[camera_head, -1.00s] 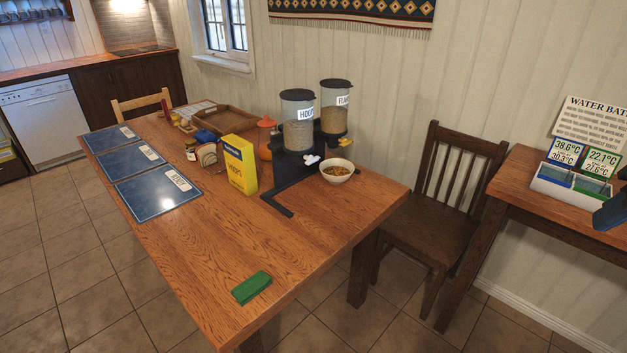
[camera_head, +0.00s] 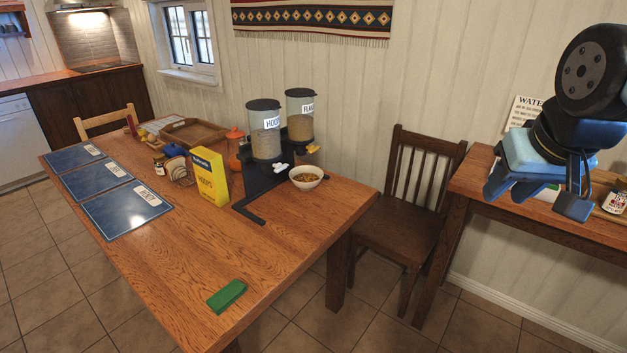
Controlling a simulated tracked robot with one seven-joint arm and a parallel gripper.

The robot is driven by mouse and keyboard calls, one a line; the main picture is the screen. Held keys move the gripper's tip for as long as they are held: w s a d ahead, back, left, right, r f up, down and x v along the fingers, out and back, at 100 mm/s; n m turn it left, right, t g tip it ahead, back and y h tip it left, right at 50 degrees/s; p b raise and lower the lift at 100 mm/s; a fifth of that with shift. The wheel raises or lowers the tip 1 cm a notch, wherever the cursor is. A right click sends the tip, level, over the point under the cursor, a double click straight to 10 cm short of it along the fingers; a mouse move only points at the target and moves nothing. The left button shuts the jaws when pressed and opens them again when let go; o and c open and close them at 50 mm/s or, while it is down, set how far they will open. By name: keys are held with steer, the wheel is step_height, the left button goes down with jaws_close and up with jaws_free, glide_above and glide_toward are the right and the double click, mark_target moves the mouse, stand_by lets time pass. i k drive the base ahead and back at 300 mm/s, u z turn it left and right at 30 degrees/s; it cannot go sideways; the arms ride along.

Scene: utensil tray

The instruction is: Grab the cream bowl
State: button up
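The cream bowl (camera_head: 307,183) stands upright on the wooden table, near its right back edge, with brown cereal in it. It sits just right of the black base of the cereal dispensers. My gripper (camera_head: 535,205) is at the right of the view, in front of the side table and far to the right of the bowl. Its blue fingers are spread apart, with nothing seen held between them.
Two cereal dispensers (camera_head: 265,135) stand left of the bowl, with a yellow box (camera_head: 210,176) beside them. A dark chair (camera_head: 410,220) stands between the table and the side table (camera_head: 480,185). The wooden table's (camera_head: 260,255) front is mostly clear.

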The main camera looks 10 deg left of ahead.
mark_target(306, 178)
steer(key=u, duration=0.4)
steer(key=i, duration=1.05)
steer(key=z, duration=0.45)
